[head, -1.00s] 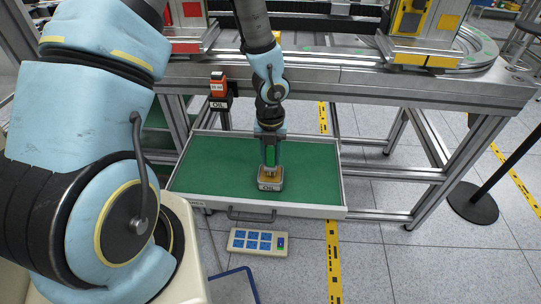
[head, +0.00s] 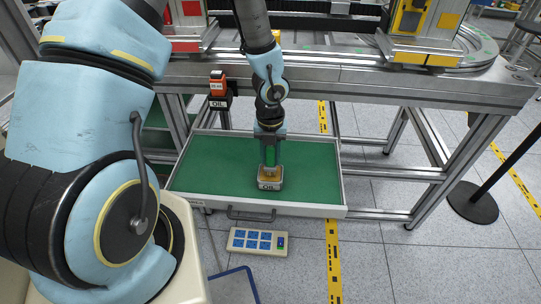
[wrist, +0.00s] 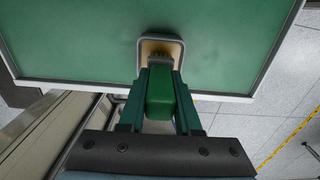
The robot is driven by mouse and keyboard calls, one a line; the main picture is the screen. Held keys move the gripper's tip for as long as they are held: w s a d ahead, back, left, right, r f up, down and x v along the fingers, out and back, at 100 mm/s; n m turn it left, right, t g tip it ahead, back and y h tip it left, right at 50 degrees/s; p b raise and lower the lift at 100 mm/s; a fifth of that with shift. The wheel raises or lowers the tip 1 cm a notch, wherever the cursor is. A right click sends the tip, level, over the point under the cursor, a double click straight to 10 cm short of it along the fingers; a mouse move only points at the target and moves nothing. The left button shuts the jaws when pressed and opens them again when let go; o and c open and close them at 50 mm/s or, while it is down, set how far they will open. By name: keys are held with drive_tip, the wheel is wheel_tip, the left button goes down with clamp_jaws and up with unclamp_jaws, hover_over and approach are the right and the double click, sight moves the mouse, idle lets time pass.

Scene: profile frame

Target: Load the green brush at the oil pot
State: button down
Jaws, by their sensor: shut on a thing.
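My gripper (head: 269,150) points down over the green-lined drawer and is shut on the green brush (wrist: 160,98), which I hold upright by its handle. The wrist view shows the green handle between the two fingers and the bristles beyond them. How deep the bristles reach is hidden.
The drawer (head: 215,160) is pulled out under the metal bench (head: 350,75). An orange device (head: 217,84) above an OIL label is at the drawer's back left. A panel with blue squares (head: 257,241) lies on the floor in front. The drawer floor around the pot is clear.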

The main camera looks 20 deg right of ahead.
drive_tip(key=shift+f, duration=0.4)
idle(1.4)
wheel_tip(320, 180, up, 7)
drive_tip(key=p, duration=0.7)
idle(0.8)
